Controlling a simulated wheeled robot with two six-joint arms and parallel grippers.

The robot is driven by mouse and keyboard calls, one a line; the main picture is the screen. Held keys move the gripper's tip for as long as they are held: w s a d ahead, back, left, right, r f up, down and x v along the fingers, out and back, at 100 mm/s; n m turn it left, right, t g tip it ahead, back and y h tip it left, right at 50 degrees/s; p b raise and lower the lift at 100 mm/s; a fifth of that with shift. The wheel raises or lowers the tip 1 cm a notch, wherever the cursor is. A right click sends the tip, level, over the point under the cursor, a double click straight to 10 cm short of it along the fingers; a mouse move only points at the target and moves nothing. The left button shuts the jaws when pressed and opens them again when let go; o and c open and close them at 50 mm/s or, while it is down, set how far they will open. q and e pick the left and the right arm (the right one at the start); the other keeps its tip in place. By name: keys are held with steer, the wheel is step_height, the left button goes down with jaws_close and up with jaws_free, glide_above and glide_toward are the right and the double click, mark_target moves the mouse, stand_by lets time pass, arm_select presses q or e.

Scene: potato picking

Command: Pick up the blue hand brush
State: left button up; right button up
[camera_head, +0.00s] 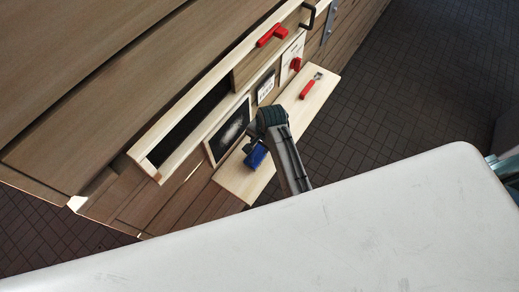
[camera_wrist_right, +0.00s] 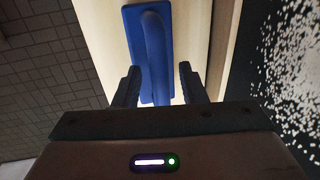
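The blue hand brush (camera_head: 257,156) lies on the light wooden shelf (camera_head: 236,182) along the side of the wooden bench in the head view. In the right wrist view the brush (camera_wrist_right: 150,40) shows its flat blue body and raised handle, pointing away from me. My right gripper (camera_head: 251,149) is right at the brush and hides part of it. In the wrist view its two dark fingers (camera_wrist_right: 158,82) stand apart, one on each side of the brush handle, with gaps visible. Whether they reach below the handle top is unclear. My left gripper is not in view.
A red-handled tool (camera_head: 308,88) lies farther along the shelf. Another red object (camera_head: 271,36) lies on the bench's upper ledge. A dark slot (camera_head: 190,128) and a black speckled panel (camera_head: 228,131) are beside the shelf. Dark tiled floor (camera_head: 400,90) is open to the right.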

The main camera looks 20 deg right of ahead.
steer(key=shift+w+f, duration=0.1)
steer(key=shift+f, duration=0.1)
jaws_close()
steer(key=shift+r, duration=0.15)
steer(key=shift+r+b, duration=0.5)
steer(key=shift+b, duration=0.05)
step_height(320, 180, up, 2)
steer(key=shift+r+b, duration=0.1)
steer(key=shift+b, duration=0.6)
steer(key=w+d+b, duration=0.2)
steer(key=d+b, duration=0.1)
steer(key=d, duration=0.4)
steer(key=w+d+r+b, duration=0.1)
steer(key=w+d+b, duration=0.1)
steer(key=d, duration=0.6)
steer(key=shift+w+d+r+b, duration=0.2)
steer(key=shift+r+b, duration=0.05)
steer(key=shift+b, duration=0.2)
